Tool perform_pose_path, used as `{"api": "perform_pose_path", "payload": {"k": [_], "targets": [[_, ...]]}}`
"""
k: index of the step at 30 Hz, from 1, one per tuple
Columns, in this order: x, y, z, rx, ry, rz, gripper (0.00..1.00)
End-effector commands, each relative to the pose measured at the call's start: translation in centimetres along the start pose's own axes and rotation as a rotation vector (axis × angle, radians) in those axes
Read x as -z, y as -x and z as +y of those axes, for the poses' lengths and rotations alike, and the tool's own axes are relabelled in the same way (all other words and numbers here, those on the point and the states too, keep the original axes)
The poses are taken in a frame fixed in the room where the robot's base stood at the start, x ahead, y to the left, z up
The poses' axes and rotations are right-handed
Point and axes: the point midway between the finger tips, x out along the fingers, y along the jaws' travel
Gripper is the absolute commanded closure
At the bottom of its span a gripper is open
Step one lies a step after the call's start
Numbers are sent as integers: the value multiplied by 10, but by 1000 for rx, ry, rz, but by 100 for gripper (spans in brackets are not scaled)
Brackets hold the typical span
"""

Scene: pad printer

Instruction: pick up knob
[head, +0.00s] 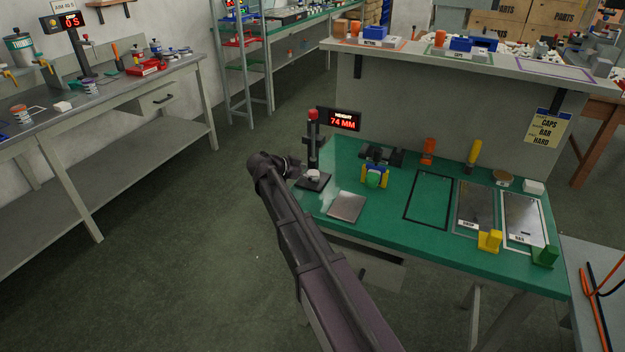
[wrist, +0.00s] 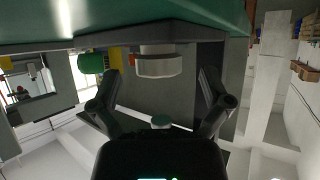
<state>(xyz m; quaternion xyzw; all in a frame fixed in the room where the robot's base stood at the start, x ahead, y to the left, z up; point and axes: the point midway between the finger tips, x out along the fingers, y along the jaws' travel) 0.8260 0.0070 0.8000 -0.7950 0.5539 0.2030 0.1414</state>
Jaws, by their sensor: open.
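The knob (head: 313,175) is a small pale, round piece on the dark base of the height gauge (head: 312,145), at the left end of the green bench. In the wrist view, which is upside down, the pale knob (wrist: 158,66) shows ahead between the two fingers. My gripper (wrist: 160,82) is open and empty, with a finger on each side of the knob's outline; I see no contact. In the head view my gripper (head: 288,163) is at the bench's left edge, just left of the gauge, and its fingers are partly hidden.
A display (head: 342,120) behind the gauge reads 74 MM. A grey plate (head: 347,207) lies in front of it. Marked trays (head: 521,221) fill the right end. The floor to the left is clear.

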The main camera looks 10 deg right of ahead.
Motion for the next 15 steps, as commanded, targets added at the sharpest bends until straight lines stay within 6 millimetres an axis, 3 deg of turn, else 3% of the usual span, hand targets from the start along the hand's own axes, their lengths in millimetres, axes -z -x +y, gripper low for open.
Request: {"api": "perform_pose_path", "payload": {"k": [3,15], "targets": [[-1,-8,0,0,0,0,2],[0,-8,0,1,1,0,2]]}}
